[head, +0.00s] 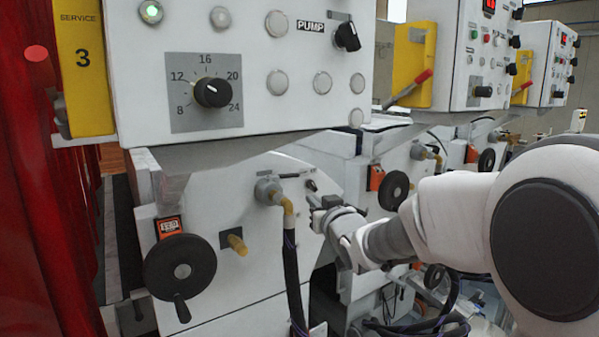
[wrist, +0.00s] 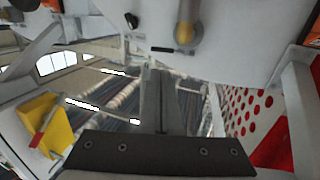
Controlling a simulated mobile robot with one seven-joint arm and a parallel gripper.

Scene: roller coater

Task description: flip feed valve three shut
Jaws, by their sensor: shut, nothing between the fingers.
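No label shows which part is feed valve three. My gripper (head: 318,200) is shut and empty, near the small handle; contact cannot be told. Its fingers show in the wrist view (wrist: 161,78).
The control box (head: 240,60) overhangs the fitting. A black handwheel (head: 180,267) is at lower left, another (head: 393,190) right of my gripper. The hose (head: 292,265) hangs below the fitting. More yellow panels with red levers (head: 408,88) stand farther right.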

